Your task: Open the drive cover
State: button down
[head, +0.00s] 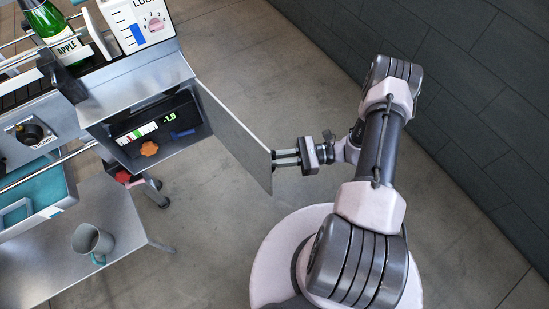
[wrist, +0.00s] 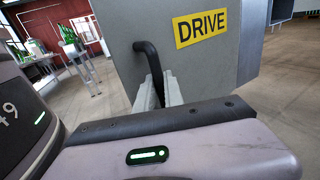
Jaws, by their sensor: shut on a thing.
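The drive cover (head: 232,128) is a flat grey panel hinged at the right side of a metal drive box (head: 150,95). It stands swung wide open, its free edge out toward my arm. In the wrist view, the cover (wrist: 195,65) carries a yellow DRIVE label (wrist: 200,27) and a black bent handle (wrist: 150,65). My gripper (head: 285,158) reaches the cover's free side. In the wrist view, its fingers (wrist: 158,92) are shut on the handle. Inside the open box are a display reading -1.5 (head: 168,118) and an orange knob (head: 149,149).
A panel marked LUB (head: 142,22) and a green APPLE bottle (head: 52,28) are above the box. A grey mug (head: 92,240) stands on the lower table (head: 120,215), near a teal tray (head: 40,195).

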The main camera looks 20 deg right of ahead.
jog(key=c, duration=1.5)
grip_release()
jog(key=shift+w, duration=0.15)
jog(key=shift+o, duration=0.2)
jog(key=p+v, duration=0.1)
jog(key=v, duration=1.6)
jog(key=shift+d+p, duration=0.2)
jog(key=shift+p, duration=0.15)
